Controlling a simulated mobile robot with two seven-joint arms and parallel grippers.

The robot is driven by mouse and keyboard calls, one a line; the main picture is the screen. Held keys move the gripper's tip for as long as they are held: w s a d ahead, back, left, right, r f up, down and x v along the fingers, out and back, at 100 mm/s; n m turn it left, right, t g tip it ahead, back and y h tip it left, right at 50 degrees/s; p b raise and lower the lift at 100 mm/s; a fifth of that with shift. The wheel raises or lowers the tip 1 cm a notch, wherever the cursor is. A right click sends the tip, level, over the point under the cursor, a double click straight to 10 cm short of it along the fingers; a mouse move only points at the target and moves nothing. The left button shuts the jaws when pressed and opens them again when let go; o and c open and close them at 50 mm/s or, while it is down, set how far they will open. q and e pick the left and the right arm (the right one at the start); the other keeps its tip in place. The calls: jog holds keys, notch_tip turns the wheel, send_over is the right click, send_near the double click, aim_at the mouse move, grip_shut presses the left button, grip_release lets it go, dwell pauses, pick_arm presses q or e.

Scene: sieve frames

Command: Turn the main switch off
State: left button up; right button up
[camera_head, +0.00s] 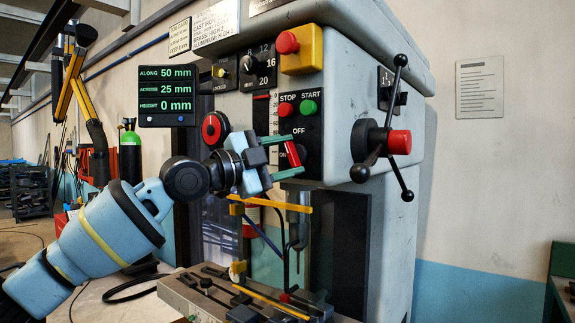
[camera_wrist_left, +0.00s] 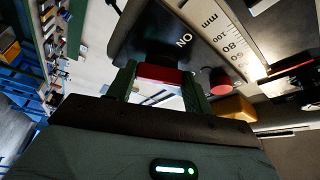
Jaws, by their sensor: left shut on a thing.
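The main switch is a dark knob with a red handle (camera_head: 293,154) on the black control panel of the machine, below the OFF label (camera_head: 299,131). My left gripper (camera_head: 297,155) is shut on the red handle, with one green finger above it and one below. In the left wrist view the red handle (camera_wrist_left: 162,75) sits between the two fingers of the left gripper (camera_wrist_left: 160,84), and an ON label (camera_wrist_left: 183,40) shows beyond it. The handle looks steep and slightly tilted in the head view. The fingers partly hide the knob. My right gripper is in neither view.
Above the switch are a red STOP button (camera_head: 286,109) and a green START button (camera_head: 308,108). A red button on a yellow box (camera_head: 300,50) is higher up. A spoked feed handle (camera_head: 388,141) stands out at the right. The machine's work table (camera_head: 205,293) is below.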

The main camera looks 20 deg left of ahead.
pick_arm(q)
jog(key=m+g, duration=0.1)
jog(key=m, duration=0.2)
jog(key=shift+r, duration=0.15)
jog(key=shift+m+y+p, duration=0.3)
jog(key=shift+m+y, duration=0.1)
jog(key=shift+m, duration=0.3)
jog(key=shift+g, duration=0.3)
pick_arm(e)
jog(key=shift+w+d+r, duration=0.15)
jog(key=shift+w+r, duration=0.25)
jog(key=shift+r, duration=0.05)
pick_arm(q)
jog(key=shift+m, duration=0.3)
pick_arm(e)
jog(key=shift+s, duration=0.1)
pick_arm(q)
jog(key=o, duration=1)
jog(key=shift+a, duration=0.15)
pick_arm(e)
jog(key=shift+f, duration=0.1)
